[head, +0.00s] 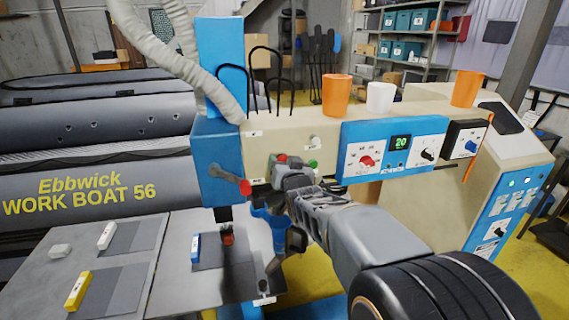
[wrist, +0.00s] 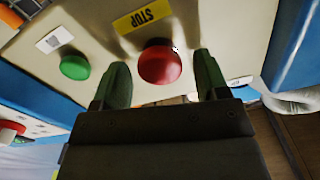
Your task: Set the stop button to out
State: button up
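The stop button is a round red cap (wrist: 160,64) in the wrist view, beside a yellow STOP label (wrist: 142,16) on the cream panel. In the head view a small red cap (head: 281,158) shows at the end of my arm, partly hidden by it. My gripper (wrist: 163,82) is open, with one dark green fingertip on each side of the red cap. Gaps show between the cap and both fingertips, so it is not gripped. I cannot tell from these views whether the button is in or out.
A green button (wrist: 75,67) sits just left of the gripper in the wrist view. A red-knobbed lever (head: 245,187) sticks out left of my gripper in the head view. Orange and white cups (head: 380,97) stand on the machine's top. A blue control panel (head: 390,147) is to the right.

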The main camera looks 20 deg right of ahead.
jog(key=c, duration=1.2)
jog(key=shift+s+a+f+b, duration=0.1)
jog(key=shift+s+f+b, duration=0.2)
jog(key=shift+b, duration=0.45)
jog(key=shift+s+a+r+b, duration=0.1)
jog(key=shift+s+r+b, duration=0.1)
jog(key=shift+s+b, duration=0.15)
jog(key=o, duration=0.9)
jog(key=shift+c, duration=0.2)
jog(key=o, duration=0.3)
jog(key=shift+s+r, duration=0.1)
jog(key=shift+s, duration=0.1)
jog(key=shift+o, duration=0.6)
jog(key=shift+w, duration=0.1)
